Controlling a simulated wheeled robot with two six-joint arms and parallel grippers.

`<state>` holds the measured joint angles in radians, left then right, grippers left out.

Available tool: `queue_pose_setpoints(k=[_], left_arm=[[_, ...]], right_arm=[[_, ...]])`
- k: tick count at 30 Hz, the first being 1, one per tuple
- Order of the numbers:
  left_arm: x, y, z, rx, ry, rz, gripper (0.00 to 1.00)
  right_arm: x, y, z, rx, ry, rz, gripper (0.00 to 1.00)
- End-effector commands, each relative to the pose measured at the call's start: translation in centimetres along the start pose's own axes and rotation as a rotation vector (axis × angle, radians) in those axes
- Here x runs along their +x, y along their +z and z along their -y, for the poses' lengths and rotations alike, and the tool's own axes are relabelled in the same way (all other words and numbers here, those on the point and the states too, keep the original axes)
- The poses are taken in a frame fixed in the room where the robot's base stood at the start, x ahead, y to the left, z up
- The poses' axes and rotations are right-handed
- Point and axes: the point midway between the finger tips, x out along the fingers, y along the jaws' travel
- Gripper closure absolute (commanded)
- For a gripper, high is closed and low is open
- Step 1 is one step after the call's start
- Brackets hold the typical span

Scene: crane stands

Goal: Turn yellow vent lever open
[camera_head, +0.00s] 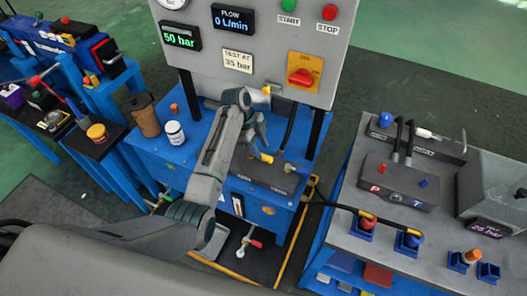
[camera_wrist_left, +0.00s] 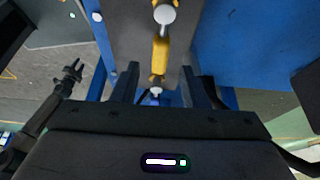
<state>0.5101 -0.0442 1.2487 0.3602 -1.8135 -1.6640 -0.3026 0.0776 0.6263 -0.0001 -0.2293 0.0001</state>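The yellow vent lever (camera_head: 266,158) is on the grey valve block of the blue stand, just below my left gripper (camera_head: 256,138) in the head view. In the left wrist view the yellow lever (camera_wrist_left: 160,52) has a pale rounded knob at its upper end. It points toward the gap between the two dark fingers of my left gripper (camera_wrist_left: 164,82). The fingers are apart, with visible space on both sides of the lever's lower end. Whether that end is inside the gap is hard to tell. My right gripper is not seen in the head view.
A blue-handled lever (camera_head: 296,168) is right of the yellow one. The control panel (camera_head: 225,62) rises behind, with a red knob on an orange plate (camera_head: 303,72). A hose bench (camera_head: 345,228) is at right.

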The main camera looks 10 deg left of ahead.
Motion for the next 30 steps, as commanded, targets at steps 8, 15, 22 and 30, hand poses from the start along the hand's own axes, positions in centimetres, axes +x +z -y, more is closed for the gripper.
queue_pose_setpoints(k=[8, 15, 22, 30], left_arm=[[3.1, 0.0, -0.1, -0.002, 0.001, 0.001, 0.60], [3.4, 0.1, 0.0, -0.001, 0.000, 0.001, 0.60], [3.4, 0.1, 0.0, -0.001, 0.000, 0.001, 0.89], [3.3, 0.1, -0.1, -0.001, -0.001, 0.002, 1.00]], right_arm=[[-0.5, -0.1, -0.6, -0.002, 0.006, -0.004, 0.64], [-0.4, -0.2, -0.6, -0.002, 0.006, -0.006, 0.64], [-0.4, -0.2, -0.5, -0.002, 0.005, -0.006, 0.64], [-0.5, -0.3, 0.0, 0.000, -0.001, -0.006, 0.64]])
